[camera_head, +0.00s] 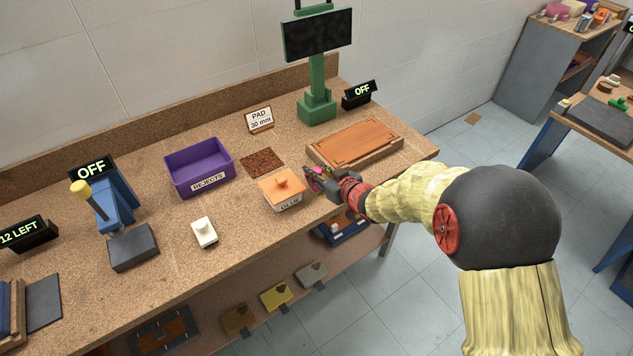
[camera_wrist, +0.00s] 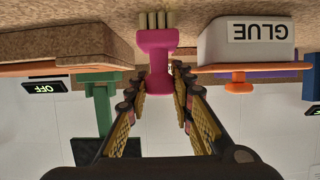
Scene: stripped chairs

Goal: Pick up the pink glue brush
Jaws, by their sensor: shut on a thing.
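The pink glue brush (camera_wrist: 157,42) is between my gripper's fingers in the wrist view, with its pale bristles pointing to the top of that upside-down picture, over the tan worktop. In the head view a bit of its pink (camera_head: 314,172) shows at the fingertips. My gripper (camera_head: 322,180) is shut on the brush, just right of the glue tub. The white glue tub (camera_head: 284,200) with its orange lid stands on the worktop; it also shows in the wrist view (camera_wrist: 246,52). I cannot tell whether the bristles touch the worktop.
A wooden board (camera_head: 355,142) lies behind my gripper. A purple rejects bin (camera_head: 198,168), a dark brown pad (camera_head: 262,161) and a green stand (camera_head: 317,100) are on the worktop. A white block (camera_head: 204,232) stands left of the tub. The worktop's front edge is close below my gripper.

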